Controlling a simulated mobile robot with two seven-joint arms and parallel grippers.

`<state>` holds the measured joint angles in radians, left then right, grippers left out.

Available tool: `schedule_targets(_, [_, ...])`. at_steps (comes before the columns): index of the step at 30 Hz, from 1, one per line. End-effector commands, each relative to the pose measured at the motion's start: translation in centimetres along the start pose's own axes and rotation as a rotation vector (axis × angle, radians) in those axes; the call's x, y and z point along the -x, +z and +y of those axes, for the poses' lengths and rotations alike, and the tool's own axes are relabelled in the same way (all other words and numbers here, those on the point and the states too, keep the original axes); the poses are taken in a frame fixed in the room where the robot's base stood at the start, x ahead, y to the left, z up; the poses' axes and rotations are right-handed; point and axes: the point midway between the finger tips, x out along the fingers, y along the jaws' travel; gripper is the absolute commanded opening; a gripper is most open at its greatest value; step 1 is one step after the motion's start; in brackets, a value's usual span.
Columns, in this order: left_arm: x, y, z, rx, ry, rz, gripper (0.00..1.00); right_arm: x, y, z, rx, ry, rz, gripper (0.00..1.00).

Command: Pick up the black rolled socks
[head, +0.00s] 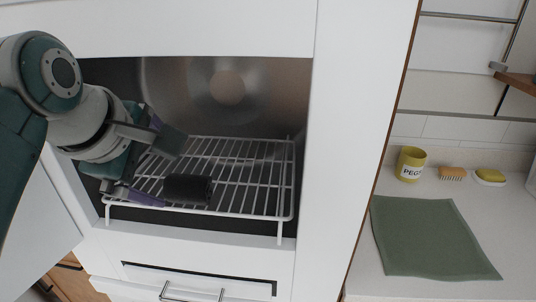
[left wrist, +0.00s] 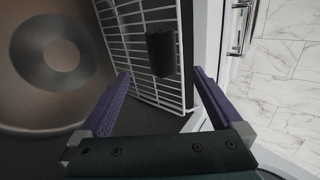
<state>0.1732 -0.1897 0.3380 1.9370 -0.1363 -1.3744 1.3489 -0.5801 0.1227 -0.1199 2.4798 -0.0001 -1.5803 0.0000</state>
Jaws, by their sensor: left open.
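The black rolled socks (head: 188,189) lie on a white wire rack (head: 250,203) inside a dark recess in a white cabinet. They also show in the left wrist view (left wrist: 161,54), near the rack's edge. My left gripper (head: 160,168) reaches into the recess from the left. Its purple fingers are open and empty. In the head view the socks are just right of the fingers. In the left wrist view the socks are ahead of the open fingers (left wrist: 158,85), apart from them. My right gripper is not in view.
White cabinet walls frame the recess, with a drawer (head: 195,287) below. A round metallic disc (head: 226,88) is on the recess's back wall. At right, a counter holds a green cloth (head: 430,238), yellow peg pot (head: 410,164), brush (head: 453,173) and yellow sponge (head: 490,175).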

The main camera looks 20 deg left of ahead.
Motion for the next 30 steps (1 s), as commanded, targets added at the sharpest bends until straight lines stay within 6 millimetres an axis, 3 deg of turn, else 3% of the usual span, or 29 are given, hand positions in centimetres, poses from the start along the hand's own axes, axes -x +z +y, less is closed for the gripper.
schedule_targets(9, [-3.8,-0.4,-0.5,0.048,-0.013,0.007,1.0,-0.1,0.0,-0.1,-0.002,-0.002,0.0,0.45])
schedule_targets(17, [-5.4,-0.3,-0.6,0.045,-0.012,0.006,1.0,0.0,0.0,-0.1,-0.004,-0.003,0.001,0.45])
schedule_targets(24, [-8.5,-0.3,-1.0,0.044,-0.012,0.005,1.0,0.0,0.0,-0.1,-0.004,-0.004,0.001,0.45])
schedule_targets(30, [-9.9,-0.3,-1.0,0.046,-0.01,0.005,1.0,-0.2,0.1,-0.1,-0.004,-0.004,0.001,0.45])
